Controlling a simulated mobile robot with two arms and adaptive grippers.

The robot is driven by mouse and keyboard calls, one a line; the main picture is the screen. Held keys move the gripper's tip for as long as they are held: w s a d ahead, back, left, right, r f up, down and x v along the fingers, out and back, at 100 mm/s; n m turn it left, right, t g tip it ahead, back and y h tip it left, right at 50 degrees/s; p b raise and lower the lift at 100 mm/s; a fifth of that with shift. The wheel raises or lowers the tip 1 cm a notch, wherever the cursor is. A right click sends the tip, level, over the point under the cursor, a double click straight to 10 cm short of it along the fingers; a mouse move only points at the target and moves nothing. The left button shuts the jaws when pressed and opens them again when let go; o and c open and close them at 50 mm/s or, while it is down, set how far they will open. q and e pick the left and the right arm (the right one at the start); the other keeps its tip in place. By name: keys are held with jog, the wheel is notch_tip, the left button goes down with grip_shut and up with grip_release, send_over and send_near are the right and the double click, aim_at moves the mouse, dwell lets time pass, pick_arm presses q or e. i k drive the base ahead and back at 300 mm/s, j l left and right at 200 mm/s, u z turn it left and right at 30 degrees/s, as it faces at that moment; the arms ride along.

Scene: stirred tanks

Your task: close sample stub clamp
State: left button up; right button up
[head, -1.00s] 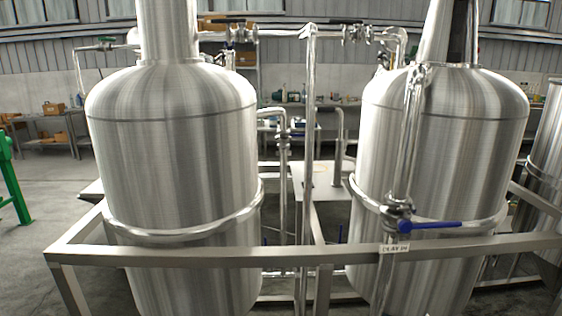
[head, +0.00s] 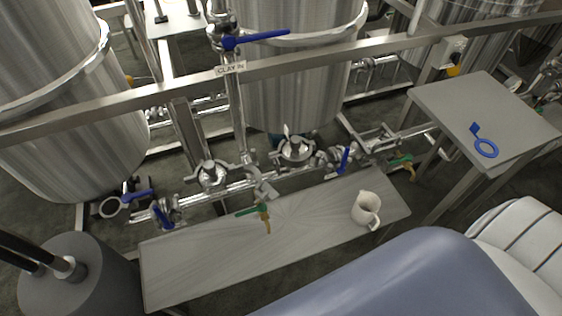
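A sample stub with a green-handled tap (head: 261,215) hangs from the low steel pipework, over the back edge of a narrow bench. A small metal clamp or fitting (head: 264,190) sits just above the tap, where the stub meets the pipe. It is too small to tell whether this clamp is open or shut. Another green-handled tap (head: 399,161) shows further right on the same pipework. Neither of my grippers is in view.
The narrow bench (head: 200,265) carries a white jug (head: 362,210). A side table (head: 450,105) at right holds a blue ring-shaped tool (head: 486,148). Round clamped fittings (head: 211,174) and blue-handled valves (head: 345,160) line the pipe. A steel frame rail (head: 300,62) crosses above.

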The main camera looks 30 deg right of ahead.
aim_at(257, 174)
jog(key=k+l+u, duration=0.1)
jog(key=l, duration=0.35)
jog(key=l+u, duration=0.1)
jog(key=l, duration=0.35)
jog(key=k+l+u, duration=0.15)
jog(key=l, duration=0.3)
